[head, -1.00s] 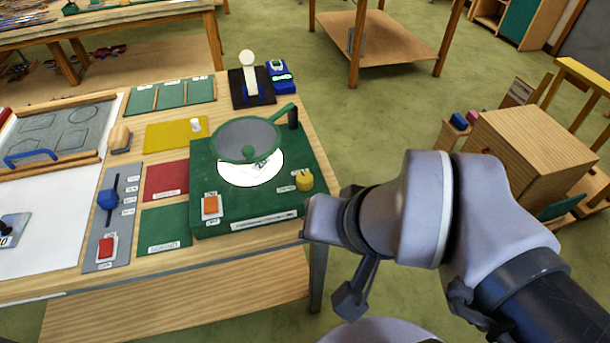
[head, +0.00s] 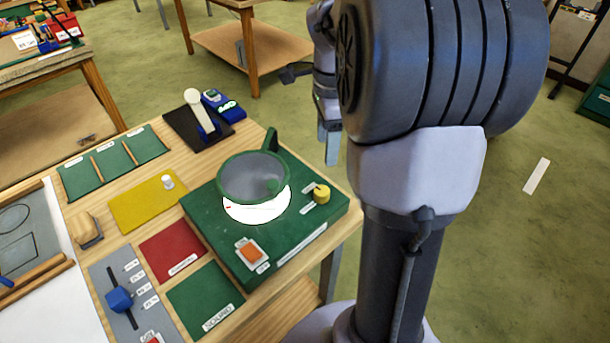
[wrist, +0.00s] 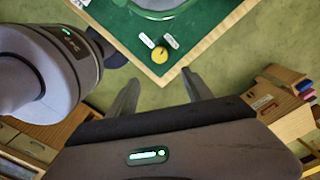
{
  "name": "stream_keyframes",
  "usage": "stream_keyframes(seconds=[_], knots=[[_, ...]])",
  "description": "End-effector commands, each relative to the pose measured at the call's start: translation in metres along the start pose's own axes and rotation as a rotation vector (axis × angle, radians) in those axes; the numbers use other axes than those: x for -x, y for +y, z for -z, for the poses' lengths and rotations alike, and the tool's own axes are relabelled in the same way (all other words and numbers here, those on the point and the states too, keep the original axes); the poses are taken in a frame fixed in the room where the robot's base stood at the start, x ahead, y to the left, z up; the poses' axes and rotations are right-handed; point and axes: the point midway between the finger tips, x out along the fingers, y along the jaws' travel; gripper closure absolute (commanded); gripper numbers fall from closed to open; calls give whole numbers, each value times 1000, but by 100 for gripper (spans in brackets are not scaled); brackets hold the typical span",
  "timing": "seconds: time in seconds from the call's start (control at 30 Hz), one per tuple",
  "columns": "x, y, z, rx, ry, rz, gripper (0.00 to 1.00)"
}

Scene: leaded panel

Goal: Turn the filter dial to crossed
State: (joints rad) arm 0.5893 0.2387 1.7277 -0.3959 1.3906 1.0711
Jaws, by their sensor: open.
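The filter dial is a small yellow knob (head: 321,192) at the right corner of a green box (head: 222,234). Two white labels sit beside it, too small to read. In the wrist view the yellow knob (wrist: 160,54) lies ahead of my gripper (wrist: 158,88), near the box corner. My gripper is open and empty, its two fingers spread apart and not touching the knob. In the head view my gripper (head: 328,145) hangs in the air beyond the right corner of the box, partly hidden by my arm. The dial's pointer direction is not clear to me.
A round lens on a green frame (head: 253,177) stands over a lit white disc (head: 258,208) on the box. An orange switch (head: 251,252) is at its front. A black stand with a white-topped lever (head: 200,110) is behind. Open floor lies right of the table.

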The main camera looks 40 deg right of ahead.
Motion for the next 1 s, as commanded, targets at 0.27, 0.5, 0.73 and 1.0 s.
stream_keyframes(seconds=[0.27,0.5,0.73,1.0], knots=[[-92,1,-1,4,-1,-3,41],[-143,0,-1,4,-1,-1,41],[-153,0,-1,5,0,1,41],[-152,0,-1,5,0,1,60]])
